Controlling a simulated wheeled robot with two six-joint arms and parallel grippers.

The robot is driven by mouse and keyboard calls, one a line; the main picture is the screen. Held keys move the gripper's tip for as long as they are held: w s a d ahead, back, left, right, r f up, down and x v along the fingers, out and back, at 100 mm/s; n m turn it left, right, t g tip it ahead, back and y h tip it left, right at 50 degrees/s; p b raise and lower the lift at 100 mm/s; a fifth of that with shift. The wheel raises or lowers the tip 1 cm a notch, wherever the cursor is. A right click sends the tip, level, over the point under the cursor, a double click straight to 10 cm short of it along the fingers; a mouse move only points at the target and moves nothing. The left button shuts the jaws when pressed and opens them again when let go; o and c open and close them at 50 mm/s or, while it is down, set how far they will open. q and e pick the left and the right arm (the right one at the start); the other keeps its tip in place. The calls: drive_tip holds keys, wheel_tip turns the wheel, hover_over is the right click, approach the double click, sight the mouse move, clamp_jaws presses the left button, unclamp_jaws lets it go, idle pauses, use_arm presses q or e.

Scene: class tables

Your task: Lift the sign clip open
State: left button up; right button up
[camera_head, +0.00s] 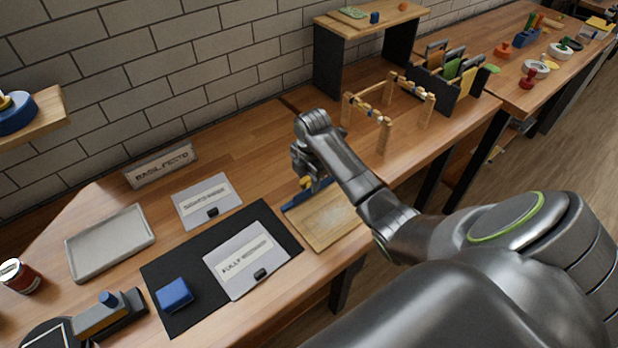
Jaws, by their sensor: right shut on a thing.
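A wooden board (332,221) lies on the table with a blue bar-shaped clip (297,201) along its far left edge, which I take as the sign clip. A small yellow part (305,181) shows at the clip, just under my right gripper. My right gripper (307,178) reaches down onto the clip and is shut on it. The wrist hides part of the clip, so I cannot tell how far it is raised from the board. My left gripper is not in view.
Left of the board lies a black mat (190,318) with a blue block (174,294) and a white card (247,262). A wooden rack (383,137) stands behind to the right.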

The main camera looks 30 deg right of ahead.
idle(0.5)
drive_tip(key=o, duration=0.8)
drive_tip(key=shift+w, duration=0.1)
